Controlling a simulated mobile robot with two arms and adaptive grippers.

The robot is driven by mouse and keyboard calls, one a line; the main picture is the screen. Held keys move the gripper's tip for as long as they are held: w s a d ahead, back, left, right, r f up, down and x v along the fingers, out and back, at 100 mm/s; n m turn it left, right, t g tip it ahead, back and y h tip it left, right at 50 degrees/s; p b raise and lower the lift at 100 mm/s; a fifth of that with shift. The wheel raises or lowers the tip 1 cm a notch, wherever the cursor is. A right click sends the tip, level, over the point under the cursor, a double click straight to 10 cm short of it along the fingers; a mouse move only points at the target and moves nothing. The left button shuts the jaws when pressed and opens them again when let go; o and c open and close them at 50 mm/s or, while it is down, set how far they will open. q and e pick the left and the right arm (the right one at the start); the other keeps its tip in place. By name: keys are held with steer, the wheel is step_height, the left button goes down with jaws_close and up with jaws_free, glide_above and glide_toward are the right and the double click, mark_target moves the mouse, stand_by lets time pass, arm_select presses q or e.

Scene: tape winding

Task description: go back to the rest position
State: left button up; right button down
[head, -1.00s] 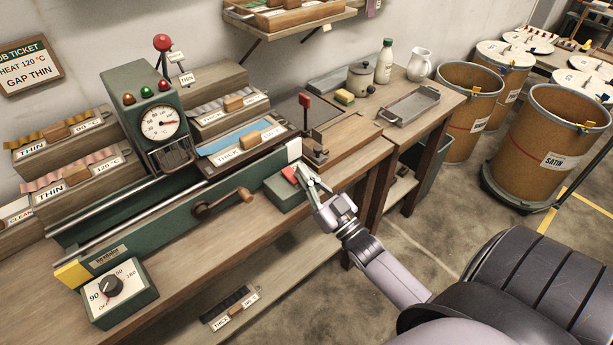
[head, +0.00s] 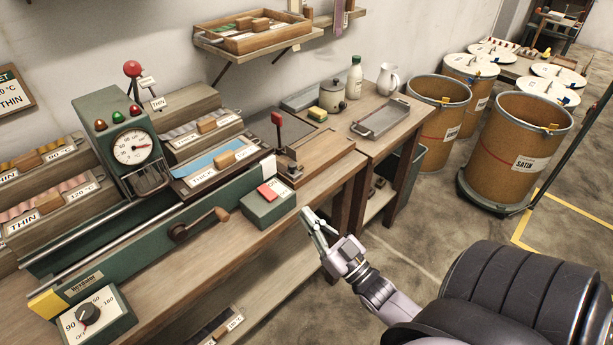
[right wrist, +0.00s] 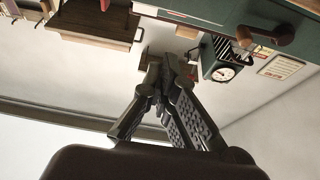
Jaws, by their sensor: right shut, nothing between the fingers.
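My right gripper (head: 312,222) is shut and empty in the head view, just off the front edge of the workbench. It is to the right of and apart from the green switch box (head: 268,207) with its red rocker (head: 266,191). In the right wrist view the fingers of my right gripper (right wrist: 158,75) meet at their tips with nothing between them. My left gripper is in neither view.
The workbench carries a green winding machine (head: 188,225) with a crank, a dial gauge (head: 132,148) and a heat knob box (head: 97,317). A side table with a grey tray (head: 380,118) and cardboard drums (head: 520,152) stand right. Floor before the bench is open.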

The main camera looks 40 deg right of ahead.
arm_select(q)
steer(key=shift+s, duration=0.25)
arm_select(e)
steer(key=s+a+f+g+h, duration=0.1)
steer(key=s+f+g, duration=0.25)
steer(key=f, duration=0.85)
steer(key=s+a+f+m+g, duration=0.15)
steer(key=f+g, duration=0.25)
steer(key=f, duration=0.7)
steer(key=s+a+f+n+g+h, duration=0.1)
steer(key=s+f+g, duration=0.25)
steer(key=f, duration=0.85)
steer(key=s+a+f+g, duration=0.2)
steer(key=s+f+g, duration=0.1)
steer(key=s+f, duration=0.3)
steer(key=s+a+f+n+g, duration=0.1)
steer(key=s+f+g, duration=0.3)
steer(key=s, duration=0.7)
steer(key=s+a+f+n+g, duration=0.1)
steer(key=s+a+f+g, duration=0.2)
steer(key=s+f, duration=0.5)
steer(key=shift+s+a, duration=0.5)
steer(key=shift+s, duration=0.15)
